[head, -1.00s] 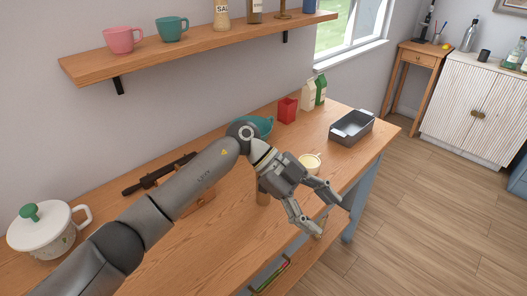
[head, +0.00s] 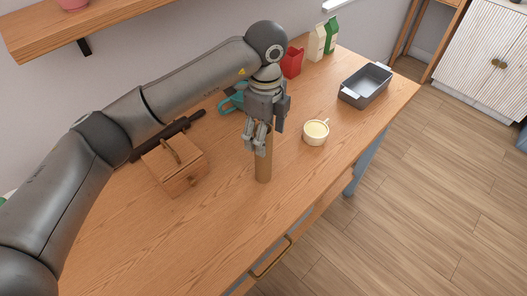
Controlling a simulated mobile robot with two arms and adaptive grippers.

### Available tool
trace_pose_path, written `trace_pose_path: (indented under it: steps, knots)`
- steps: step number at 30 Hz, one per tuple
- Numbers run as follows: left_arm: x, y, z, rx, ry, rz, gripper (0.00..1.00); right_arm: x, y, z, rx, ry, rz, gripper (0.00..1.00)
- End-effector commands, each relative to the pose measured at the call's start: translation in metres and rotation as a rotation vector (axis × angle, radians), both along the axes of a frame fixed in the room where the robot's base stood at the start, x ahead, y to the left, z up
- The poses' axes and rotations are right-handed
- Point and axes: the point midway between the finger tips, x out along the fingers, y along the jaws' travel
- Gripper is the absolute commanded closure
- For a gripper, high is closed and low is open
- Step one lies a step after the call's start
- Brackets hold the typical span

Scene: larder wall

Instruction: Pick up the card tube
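The card tube (head: 263,168) is a brown cylinder standing upright on the wooden table. The fingers hide the top of the tube. I cannot tell whether they touch it or are closed on it. The tube's lower end appears to rest on the table. My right gripper is not in view.
A cream cup (head: 316,133) stands close to the right of the tube. A wooden box (head: 176,170) and a dark bar lie to the left. A teal item, red container (head: 292,62), cartons and grey pan (head: 365,84) are behind. The front table is clear.

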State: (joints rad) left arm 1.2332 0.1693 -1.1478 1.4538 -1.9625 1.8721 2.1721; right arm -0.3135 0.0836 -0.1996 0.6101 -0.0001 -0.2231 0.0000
Motion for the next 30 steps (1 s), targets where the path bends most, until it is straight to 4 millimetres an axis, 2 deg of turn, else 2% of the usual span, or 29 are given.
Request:
trace_pose_path:
  steps: [3, 6, 11, 17, 26, 30]
  knots:
    - [-0.003, 0.004, -0.013, 0.001, 0.005, -0.001, 0.35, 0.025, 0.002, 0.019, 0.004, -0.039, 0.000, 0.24]
    - [-0.003, 0.004, -0.029, 0.001, 0.005, 0.000, 0.35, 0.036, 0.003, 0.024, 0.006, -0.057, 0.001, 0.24]
    - [-0.002, 0.004, -0.042, -0.001, 0.002, -0.002, 0.35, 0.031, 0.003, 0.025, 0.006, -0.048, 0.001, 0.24]
    - [-0.002, 0.003, -0.043, -0.001, 0.001, -0.002, 0.35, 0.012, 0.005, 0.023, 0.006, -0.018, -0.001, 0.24]
    - [-0.002, 0.003, -0.043, -0.001, 0.001, -0.002, 0.73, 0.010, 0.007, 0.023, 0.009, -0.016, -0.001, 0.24]
    - [-0.002, 0.003, -0.043, -0.001, 0.001, -0.002, 0.75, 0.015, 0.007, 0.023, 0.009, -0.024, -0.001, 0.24]
